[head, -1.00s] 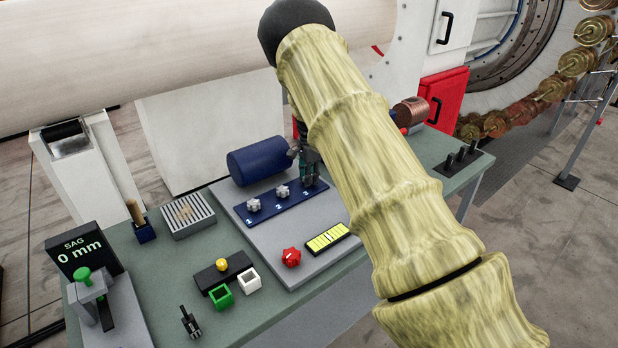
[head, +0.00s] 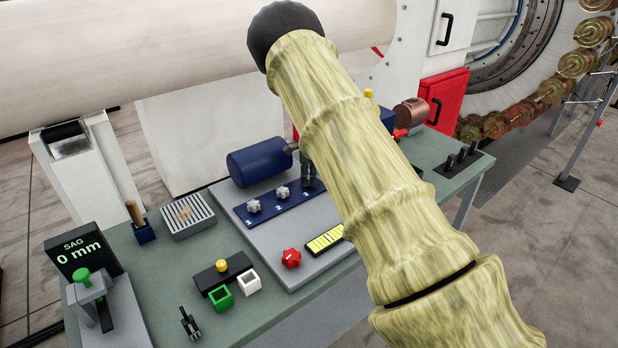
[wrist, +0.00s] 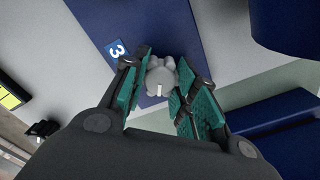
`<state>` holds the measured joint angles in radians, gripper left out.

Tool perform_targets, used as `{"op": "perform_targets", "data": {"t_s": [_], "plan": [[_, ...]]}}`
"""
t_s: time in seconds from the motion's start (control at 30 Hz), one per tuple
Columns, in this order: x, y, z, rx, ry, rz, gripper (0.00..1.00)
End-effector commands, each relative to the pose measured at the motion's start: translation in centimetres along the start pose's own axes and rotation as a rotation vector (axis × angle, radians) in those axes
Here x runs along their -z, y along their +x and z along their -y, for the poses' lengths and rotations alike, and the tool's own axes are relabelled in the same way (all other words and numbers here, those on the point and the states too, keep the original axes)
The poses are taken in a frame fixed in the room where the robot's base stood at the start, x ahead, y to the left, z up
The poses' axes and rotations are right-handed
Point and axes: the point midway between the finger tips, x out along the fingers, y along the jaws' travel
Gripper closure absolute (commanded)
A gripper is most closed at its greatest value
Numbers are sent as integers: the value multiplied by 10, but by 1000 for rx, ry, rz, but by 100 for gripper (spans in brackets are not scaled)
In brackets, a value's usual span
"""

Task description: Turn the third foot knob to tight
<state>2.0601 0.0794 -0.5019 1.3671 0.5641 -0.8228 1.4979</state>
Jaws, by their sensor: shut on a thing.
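The third foot knob (wrist: 160,78) is a light grey lobed knob with a white pointer mark, beside the label 3 (wrist: 117,49) on the blue plate (wrist: 162,18). My gripper (wrist: 163,88) has its green-padded fingers on either side of the knob and is shut on it. In the head view my gripper (head: 309,178) is down at the right end of the blue plate, and my arm hides most of it and the third knob. The first knob (head: 253,206) and second knob (head: 282,193) stand free to its left.
A blue cylinder (head: 258,164) lies behind the plate. A red knob (head: 291,258) and a yellow level gauge (head: 325,240) are in front. Green (head: 220,297) and white (head: 249,281) square pieces stand at front left. The sag display (head: 78,252) reads 0 mm.

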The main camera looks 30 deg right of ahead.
Motion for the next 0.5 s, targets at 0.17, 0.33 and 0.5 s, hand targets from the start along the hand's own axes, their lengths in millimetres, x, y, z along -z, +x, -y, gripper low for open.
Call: {"op": "perform_targets", "data": {"t_s": [0.17, 0.33, 0.5], "plan": [[0, -2, 2, 4, 0, 0, 95], [0, -2, 2, 4, 0, 1, 59], [0, -1, 1, 2, 0, 0, 49]]}}
